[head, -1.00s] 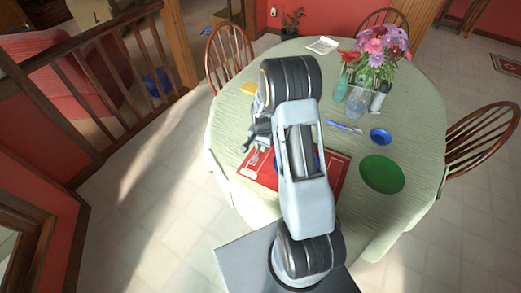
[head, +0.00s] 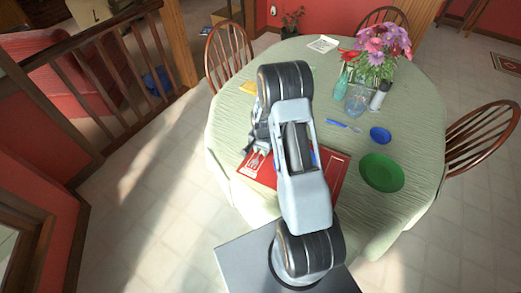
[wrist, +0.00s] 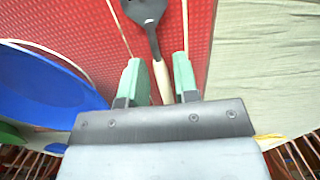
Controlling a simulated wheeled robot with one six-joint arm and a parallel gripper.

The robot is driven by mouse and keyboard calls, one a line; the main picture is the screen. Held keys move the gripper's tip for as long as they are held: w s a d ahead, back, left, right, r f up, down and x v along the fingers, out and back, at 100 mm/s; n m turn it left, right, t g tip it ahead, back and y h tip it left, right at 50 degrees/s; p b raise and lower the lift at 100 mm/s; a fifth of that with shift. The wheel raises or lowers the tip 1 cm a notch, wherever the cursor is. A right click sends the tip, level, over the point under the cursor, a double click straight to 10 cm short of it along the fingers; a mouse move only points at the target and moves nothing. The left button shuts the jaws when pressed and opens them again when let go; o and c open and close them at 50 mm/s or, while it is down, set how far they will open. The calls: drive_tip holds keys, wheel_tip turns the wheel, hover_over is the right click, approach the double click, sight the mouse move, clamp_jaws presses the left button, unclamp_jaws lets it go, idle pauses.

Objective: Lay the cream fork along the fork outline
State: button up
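The fork (wrist: 151,22) has a dark slotted head and a cream handle, and lies on the red placemat (wrist: 75,20) in the wrist view. Pale lines run along both sides of it on the mat. My gripper (wrist: 160,75) is over its handle, with a green finger on each side and narrow gaps between fingers and handle. In the head view the red placemat (head: 336,172) is partly hidden by my arm. A pale fork-like shape (head: 256,162) shows at the mat's left end, but outline and fork cannot be told apart there.
A blue plate (wrist: 38,88) is left of the gripper in the wrist view. To the right of the arm are a green plate (head: 382,173), a blue bowl (head: 380,135) and a blue utensil (head: 343,126). A flower vase (head: 357,98) stands farther back. The table's left edge is close.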

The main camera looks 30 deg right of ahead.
drive_tip(key=shift+o, duration=1.2)
drive_tip(key=shift+r, duration=0.1)
drive_tip(key=s+a+r+n+t, duration=0.1)
drive_tip(key=s+a+r+n, duration=0.15)
drive_tip(key=r, duration=0.85)
drive_tip(key=s+a+r+n+t, duration=0.1)
drive_tip(key=s+a+r+n, duration=0.15)
drive_tip(key=r, duration=0.95)
drive_tip(key=s+a+r+n+t, duration=0.1)
drive_tip(key=s+a+r+n, duration=0.1)
drive_tip(key=s, duration=0.5)
drive_tip(key=s+a+r+n+t, duration=0.1)
drive_tip(key=s+a+r+n, duration=0.2)
drive_tip(key=s, duration=0.3)
drive_tip(key=shift+s+a+r+n, duration=0.2)
drive_tip(key=shift+s+r+n, duration=0.2)
drive_tip(key=shift+r, duration=0.3)
